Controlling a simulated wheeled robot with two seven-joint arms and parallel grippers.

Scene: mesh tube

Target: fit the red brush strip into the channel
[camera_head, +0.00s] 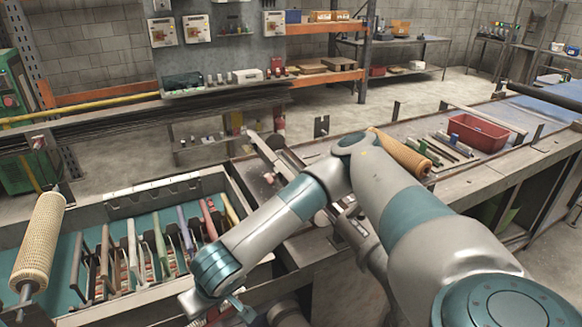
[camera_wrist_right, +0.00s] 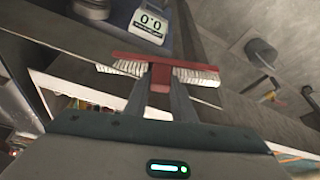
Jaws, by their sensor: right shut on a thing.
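The red brush strip (camera_wrist_right: 190,65) has a long red back, a red block at its middle and white bristles. It shows in the right wrist view, crosswise ahead of the gripper. My right gripper (camera_wrist_right: 161,84) is shut on the strip's middle block, with the strip reaching out to both sides. In the head view my right arm bends across the picture to the bottom, left of centre, where the gripper is hardly visible. I cannot tell for sure which part is the channel. My left gripper is not in view.
A teal-lined tray (camera_head: 63,262) with several coloured upright strips stands at the left, near a mesh roller (camera_head: 40,240). A white display box (camera_wrist_right: 149,22) is in the wrist view.

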